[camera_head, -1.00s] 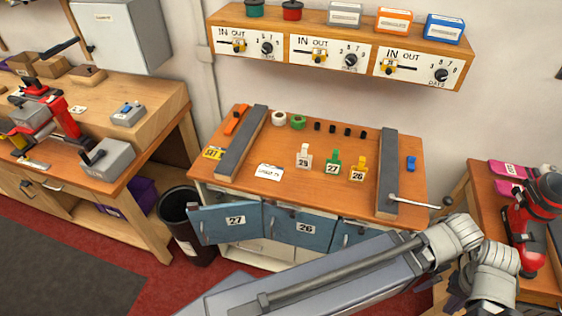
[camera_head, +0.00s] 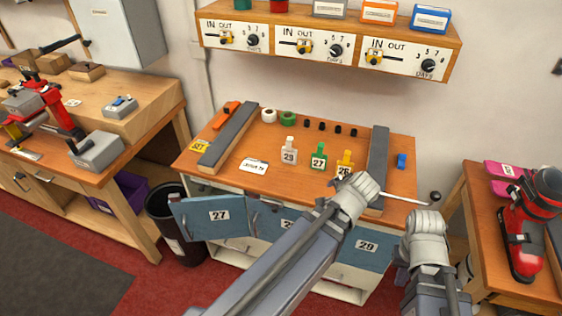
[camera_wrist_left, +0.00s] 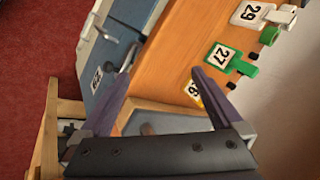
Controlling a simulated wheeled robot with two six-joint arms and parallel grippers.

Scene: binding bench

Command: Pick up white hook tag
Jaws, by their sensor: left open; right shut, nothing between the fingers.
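The white hook tag (camera_head: 289,151), marked 29, stands on the orange-brown bench top (camera_head: 228,178), left of the green tag 27 (camera_head: 319,157) and yellow tag 26 (camera_head: 344,163). In the left wrist view the white tag (camera_wrist_left: 252,13) is at the top right, past the green tag (camera_wrist_left: 222,56). My left gripper (camera_wrist_left: 160,82) is open and empty there, its right finger close to the partly covered yellow tag (camera_wrist_left: 194,90). In the head view my left forearm hides it. My right gripper (camera_head: 402,278) is low in front of the bench, small and partly hidden, shut and empty.
Blue doors (camera_head: 212,217) hang on the bench front, the left one ajar. Dark rails (camera_head: 228,136) edge the work area. A rod with a black knob (camera_head: 435,196) juts from the right rail.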

